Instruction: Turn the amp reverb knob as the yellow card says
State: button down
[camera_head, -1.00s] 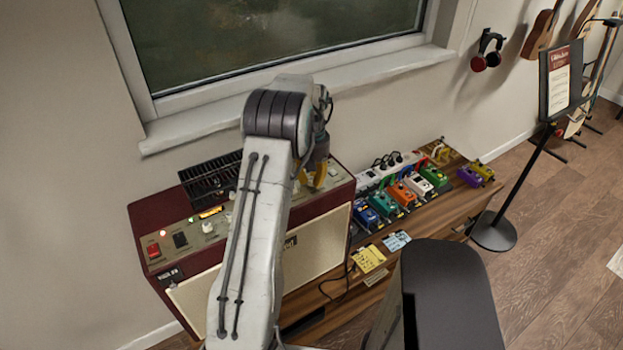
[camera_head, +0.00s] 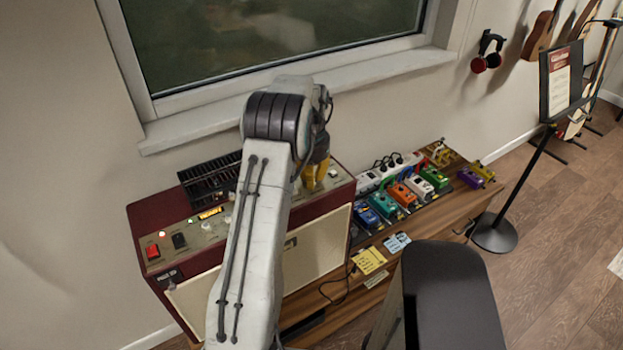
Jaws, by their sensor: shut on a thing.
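The amp (camera_head: 315,250) is a dark red cabinet with a cream front, below the window. Its metal top panel carries several pale knobs, such as one at the left (camera_head: 206,227). My gripper (camera_head: 315,185) points down with yellow fingers at the right part of this panel. It is shut on an amp knob, which the fingers mostly hide. I cannot read the panel labels or the knob's pointer. The yellow card (camera_head: 369,260) lies on the wooden bench right of the amp; its writing is too small to read.
Several coloured pedals, among them an orange one (camera_head: 401,194), stand on the wooden bench (camera_head: 440,208) beside a white power strip (camera_head: 375,178). A blue card (camera_head: 397,243) lies near the yellow one. A black music stand (camera_head: 492,233) stands at the right. Open floor lies beyond.

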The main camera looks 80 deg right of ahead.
jog(key=shift+f+m, duration=0.1)
jog(key=shift+m, duration=0.5)
jog(key=c, duration=1.1)
grip_release()
jog(key=shift+c, duration=0.2)
notch_tip(320, 180, up, 12)
dwell(0.6)
